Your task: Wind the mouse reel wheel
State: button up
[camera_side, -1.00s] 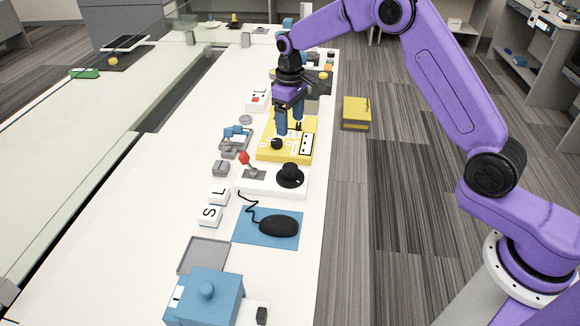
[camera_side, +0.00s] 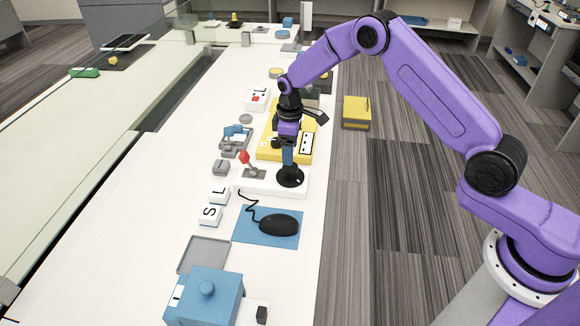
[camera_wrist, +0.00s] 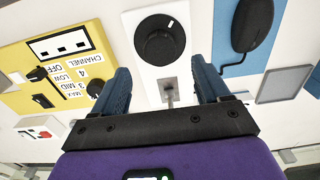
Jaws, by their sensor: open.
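A black round knob (camera_side: 291,178) with a wide flange sits on a white base (camera_side: 258,187); it also shows in the wrist view (camera_wrist: 160,40), with a white mark on top. I cannot tell whether this knob is the reel wheel. A black mouse (camera_side: 279,225) lies on a blue mat (camera_side: 244,232), its cord curling left. The mouse shows at the upper right in the wrist view (camera_wrist: 252,25). My gripper (camera_side: 288,160) points down just over the knob. In the wrist view my gripper (camera_wrist: 160,66) is open and empty, the knob ahead between its fingers. Contact cannot be told.
A yellow control panel (camera_side: 272,152) lies just behind. The table's right edge is close.

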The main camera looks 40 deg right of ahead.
notch_tip(320, 180, down, 7)
jog(key=shift+f, duration=0.1)
dwell(0.4)
jog(key=c, duration=1)
jog(key=shift+m, duration=2.2)
jog(key=shift+c, duration=0.2)
jog(key=o, duration=1)
jog(key=shift+o, duration=0.2)
notch_tip(320, 180, up, 18)
jog(key=shift+f, duration=0.25)
